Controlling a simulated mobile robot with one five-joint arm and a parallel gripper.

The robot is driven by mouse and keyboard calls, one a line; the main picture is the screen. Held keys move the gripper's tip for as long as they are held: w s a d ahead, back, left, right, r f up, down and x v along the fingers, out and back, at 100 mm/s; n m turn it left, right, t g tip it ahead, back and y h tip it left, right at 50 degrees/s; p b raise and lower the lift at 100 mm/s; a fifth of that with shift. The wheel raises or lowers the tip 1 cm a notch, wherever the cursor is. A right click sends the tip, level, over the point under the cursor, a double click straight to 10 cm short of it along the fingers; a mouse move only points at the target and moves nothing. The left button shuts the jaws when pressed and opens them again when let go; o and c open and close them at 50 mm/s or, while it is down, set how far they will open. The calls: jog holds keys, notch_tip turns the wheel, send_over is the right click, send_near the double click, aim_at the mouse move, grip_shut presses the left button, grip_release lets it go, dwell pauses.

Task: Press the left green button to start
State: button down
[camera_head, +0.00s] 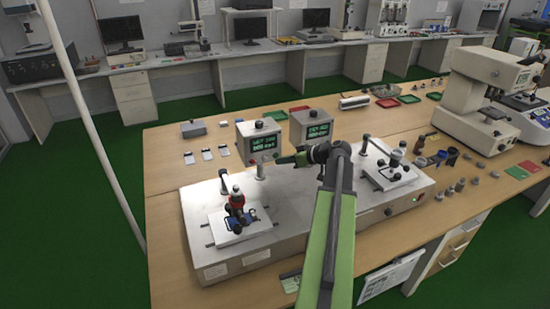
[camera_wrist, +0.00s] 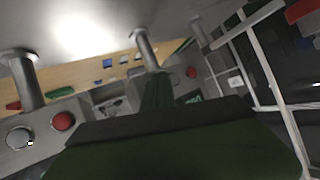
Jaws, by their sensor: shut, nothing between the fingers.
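Two grey control boxes with lit green displays stand on posts on the test bench. The left box (camera_head: 258,143) is just left of my gripper (camera_head: 281,160). The right box (camera_head: 311,127) is behind my arm. My gripper is shut and empty, pointing left close to the left box; I cannot tell whether it touches. In the wrist view, its dark form fills the lower middle. That view also shows a red button (camera_wrist: 62,121) and a round silver knob (camera_wrist: 20,137) on a grey panel at left. I cannot make out a green button clearly in either view.
The grey bench base (camera_head: 225,262) carries a left fixture with a red-and-blue part (camera_head: 237,203) and a right fixture (camera_head: 394,170). A microscope-like machine (camera_head: 475,95) stands at right. Small loose parts and trays lie around on the wooden table (camera_head: 165,182).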

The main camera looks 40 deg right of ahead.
jog(key=shift+w+d, duration=0.1)
jog(key=shift+w, duration=0.05)
jog(key=shift+w, duration=0.15)
